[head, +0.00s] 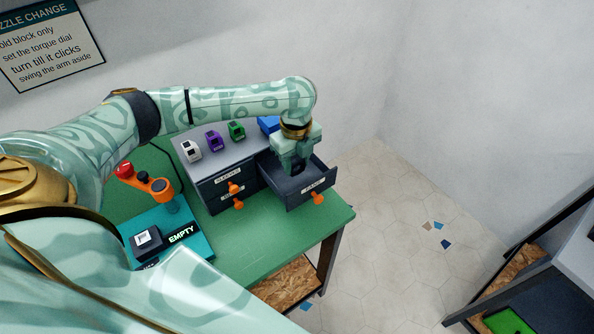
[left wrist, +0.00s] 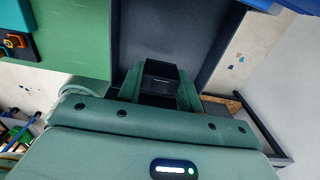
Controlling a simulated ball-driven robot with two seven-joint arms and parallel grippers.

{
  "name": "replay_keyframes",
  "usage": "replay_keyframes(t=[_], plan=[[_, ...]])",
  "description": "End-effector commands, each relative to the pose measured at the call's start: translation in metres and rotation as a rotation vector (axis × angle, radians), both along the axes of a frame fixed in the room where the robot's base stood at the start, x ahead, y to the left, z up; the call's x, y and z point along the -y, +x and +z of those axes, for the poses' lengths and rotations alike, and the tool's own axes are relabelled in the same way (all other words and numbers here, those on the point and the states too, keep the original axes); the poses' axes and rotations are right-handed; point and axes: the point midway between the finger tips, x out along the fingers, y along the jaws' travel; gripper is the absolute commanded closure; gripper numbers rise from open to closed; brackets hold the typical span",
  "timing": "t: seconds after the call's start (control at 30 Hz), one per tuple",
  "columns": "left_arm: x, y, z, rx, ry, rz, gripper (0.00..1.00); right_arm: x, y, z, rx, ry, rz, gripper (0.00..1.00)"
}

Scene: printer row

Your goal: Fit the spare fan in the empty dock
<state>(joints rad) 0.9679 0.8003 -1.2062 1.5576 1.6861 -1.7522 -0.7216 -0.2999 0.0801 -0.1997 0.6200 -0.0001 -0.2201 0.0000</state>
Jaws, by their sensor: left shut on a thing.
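My left gripper (head: 295,160) reaches down into an open dark drawer (head: 322,180) at the right end of the grey cabinet. It is shut on a small dark block, likely the spare fan (left wrist: 160,72), which shows between the fingers in the left wrist view. The block is mostly hidden in the head view. The drawer's floor (left wrist: 165,30) looks bare around it. A teal plate (head: 148,222) with a label reading EMPTY lies at the table's left; a black block (head: 147,241) with a white top is on it. Its near part is hidden by my body. My right gripper is not in view.
White, purple and green small blocks (head: 213,140) stand on the cabinet top (head: 187,163), with a blue thing (head: 269,124) behind the gripper. An orange arm with a red knob (head: 124,170) stands by the plate. Green tabletop (head: 240,250) is clear in front of the cabinet.

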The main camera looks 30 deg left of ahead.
Motion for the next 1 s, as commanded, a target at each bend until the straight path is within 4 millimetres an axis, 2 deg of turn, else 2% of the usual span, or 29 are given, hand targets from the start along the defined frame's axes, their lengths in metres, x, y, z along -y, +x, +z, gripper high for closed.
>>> replay_keyframes(t=[0.1, 0.2, 0.63, 0.67, 0.7, 0.73, 1.0], plan=[[-0.001, 0.003, -0.021, -0.003, -0.001, 0.001, 0.86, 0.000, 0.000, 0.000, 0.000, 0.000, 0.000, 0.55], [-0.002, 0.005, -0.031, 0.000, -0.001, 0.000, 0.86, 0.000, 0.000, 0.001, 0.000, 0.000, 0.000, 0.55], [-0.002, 0.005, -0.038, 0.000, 0.000, -0.001, 0.86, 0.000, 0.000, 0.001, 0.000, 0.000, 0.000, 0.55], [-0.002, 0.005, -0.038, 0.001, 0.000, -0.002, 0.56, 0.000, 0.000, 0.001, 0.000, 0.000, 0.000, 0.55], [-0.002, 0.005, -0.038, 0.001, 0.000, -0.002, 0.45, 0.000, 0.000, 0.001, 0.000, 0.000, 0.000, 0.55], [-0.002, 0.005, -0.038, 0.000, 0.000, -0.002, 0.43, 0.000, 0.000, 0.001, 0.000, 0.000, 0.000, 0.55], [-0.002, 0.005, -0.038, 0.000, 0.001, -0.001, 0.43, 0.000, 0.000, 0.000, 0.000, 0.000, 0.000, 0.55]])
